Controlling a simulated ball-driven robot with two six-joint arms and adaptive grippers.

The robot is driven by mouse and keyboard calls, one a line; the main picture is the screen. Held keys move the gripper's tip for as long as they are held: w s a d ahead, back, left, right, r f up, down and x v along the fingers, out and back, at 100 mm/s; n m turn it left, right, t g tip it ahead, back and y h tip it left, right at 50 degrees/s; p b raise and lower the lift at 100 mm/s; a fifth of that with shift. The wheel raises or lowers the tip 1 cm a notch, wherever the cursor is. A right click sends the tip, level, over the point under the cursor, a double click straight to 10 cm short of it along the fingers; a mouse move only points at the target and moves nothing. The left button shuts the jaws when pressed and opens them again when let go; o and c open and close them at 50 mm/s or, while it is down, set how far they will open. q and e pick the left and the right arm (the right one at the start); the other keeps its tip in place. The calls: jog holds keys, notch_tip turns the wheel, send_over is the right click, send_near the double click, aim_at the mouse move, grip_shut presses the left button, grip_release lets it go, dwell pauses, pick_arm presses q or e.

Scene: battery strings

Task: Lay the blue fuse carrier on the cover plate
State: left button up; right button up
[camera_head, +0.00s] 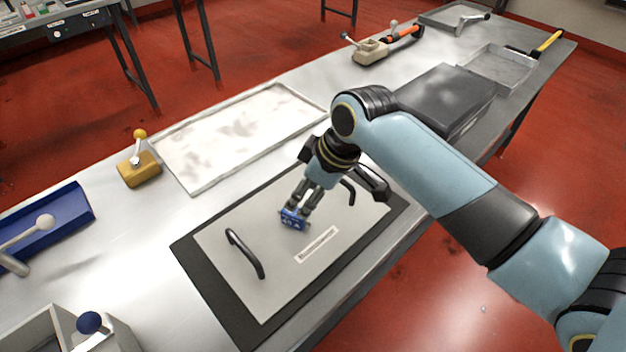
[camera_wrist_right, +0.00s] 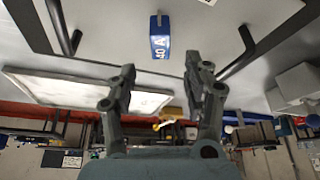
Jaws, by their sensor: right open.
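The blue fuse carrier (camera_head: 292,222) is on the light grey cover plate (camera_head: 220,236), between its two black handles. It also shows in the wrist view (camera_wrist_right: 160,48), with white "40 A" lettering. My right gripper (camera_head: 302,203) is just above the carrier, pointing down at it. In the wrist view the fingers (camera_wrist_right: 160,66) are spread apart with nothing between them, and the carrier lies beyond the fingertips. My left gripper is in neither view.
A black mat edge (camera_head: 197,262) surrounds the plate. A shallow pale tray (camera_head: 187,185) lies behind it. A yellow-knobbed block (camera_head: 139,171) and blue tray (camera_head: 75,207) stand left. A dark box (camera_head: 440,95) is at back right. My right arm crosses the bench's front edge.

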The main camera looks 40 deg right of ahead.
jog(key=v, duration=0.3)
jog(key=shift+s+r, duration=0.15)
jog(key=shift+r, duration=0.2)
